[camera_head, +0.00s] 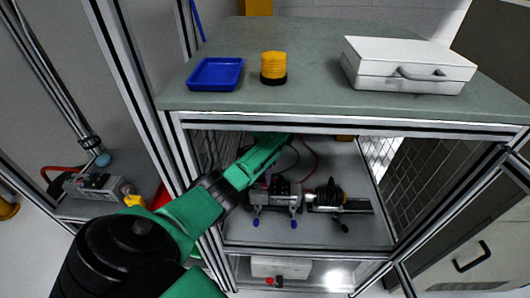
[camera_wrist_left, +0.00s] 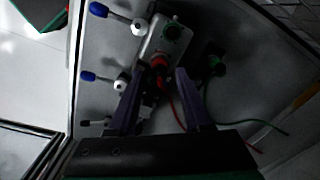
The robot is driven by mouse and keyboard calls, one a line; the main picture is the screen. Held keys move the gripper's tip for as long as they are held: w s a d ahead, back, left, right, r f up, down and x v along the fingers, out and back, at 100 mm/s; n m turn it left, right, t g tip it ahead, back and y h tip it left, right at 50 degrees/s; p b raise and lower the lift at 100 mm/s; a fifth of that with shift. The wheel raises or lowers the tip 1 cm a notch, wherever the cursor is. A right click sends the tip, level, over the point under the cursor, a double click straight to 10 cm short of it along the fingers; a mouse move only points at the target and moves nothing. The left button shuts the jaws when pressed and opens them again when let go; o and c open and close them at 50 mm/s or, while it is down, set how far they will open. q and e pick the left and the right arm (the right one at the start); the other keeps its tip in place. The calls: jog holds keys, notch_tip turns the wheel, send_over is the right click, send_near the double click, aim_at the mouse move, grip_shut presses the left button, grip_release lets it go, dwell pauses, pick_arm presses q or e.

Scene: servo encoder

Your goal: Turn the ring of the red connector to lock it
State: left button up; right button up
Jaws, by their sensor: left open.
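The red connector (camera_wrist_left: 158,61) shows in the left wrist view, on the near end of a grey metal housing (camera_wrist_left: 168,38). My left gripper (camera_wrist_left: 160,72) is open, with one dark finger on each side of the connector's line. The fingertips are close to the connector; I cannot tell whether they touch it. In the head view my green left arm reaches into the shelf below the worktop, and its gripper is hard to make out against the dark equipment. The connector's ring is too small and dark to judge its turn. My right gripper is not in view.
Blue-tipped clamp handles (camera_wrist_left: 88,76) stand left of the housing. Green connectors and loose red and green cables (camera_wrist_left: 250,120) lie to its right. The worktop (camera_head: 310,95) above carries a blue tray (camera_head: 215,74), yellow stack (camera_head: 273,66) and white case (camera_head: 405,62). Frame posts bound the shelf.

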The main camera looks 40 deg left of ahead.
pick_arm(q)
notch_tip(320, 180, up, 10)
jog(key=shift+r, duration=0.15)
jog(key=shift+d, duration=0.1)
dwell(0.3)
